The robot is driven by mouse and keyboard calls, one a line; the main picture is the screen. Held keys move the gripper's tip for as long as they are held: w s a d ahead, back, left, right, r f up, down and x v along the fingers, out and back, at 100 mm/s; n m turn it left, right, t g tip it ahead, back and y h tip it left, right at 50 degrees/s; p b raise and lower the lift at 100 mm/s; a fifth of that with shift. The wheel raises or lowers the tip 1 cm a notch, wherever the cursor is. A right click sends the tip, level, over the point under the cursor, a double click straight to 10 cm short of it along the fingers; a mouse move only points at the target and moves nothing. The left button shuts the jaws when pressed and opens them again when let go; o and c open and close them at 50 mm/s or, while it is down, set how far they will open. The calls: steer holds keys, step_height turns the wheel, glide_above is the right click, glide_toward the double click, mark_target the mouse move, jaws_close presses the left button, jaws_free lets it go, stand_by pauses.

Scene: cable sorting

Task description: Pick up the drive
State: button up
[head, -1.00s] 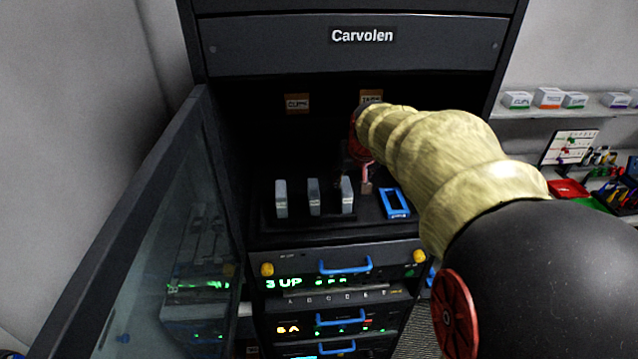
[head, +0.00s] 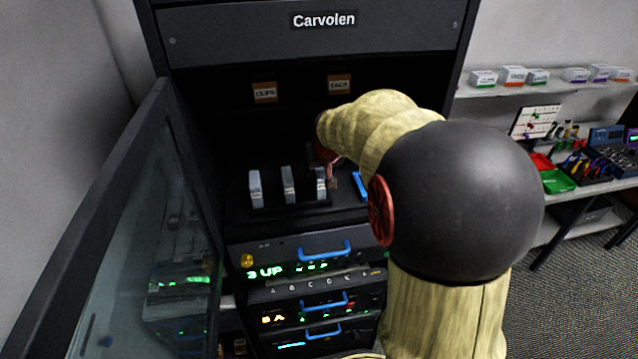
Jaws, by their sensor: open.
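Three pale grey upright drives stand in a row on a dark shelf inside the cabinet: a left drive (head: 255,190), a middle drive (head: 288,186) and a right drive (head: 320,180). My gripper (head: 332,176) is small and partly dark in this view, close by the right drive. It is open. I cannot tell whether its fingers are around the right drive, touching it or only beside it. My arm comes in from the right and hides part of the shelf.
A blue frame (head: 360,186) lies right of the drives, partly behind my arm. The open glass door (head: 150,240) stands on the left. Below the shelf are rack units with blue handles (head: 324,250). Bins and tools lie on a side bench (head: 580,190).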

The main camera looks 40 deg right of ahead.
steer(key=shift+c, duration=0.9)
jaws_close()
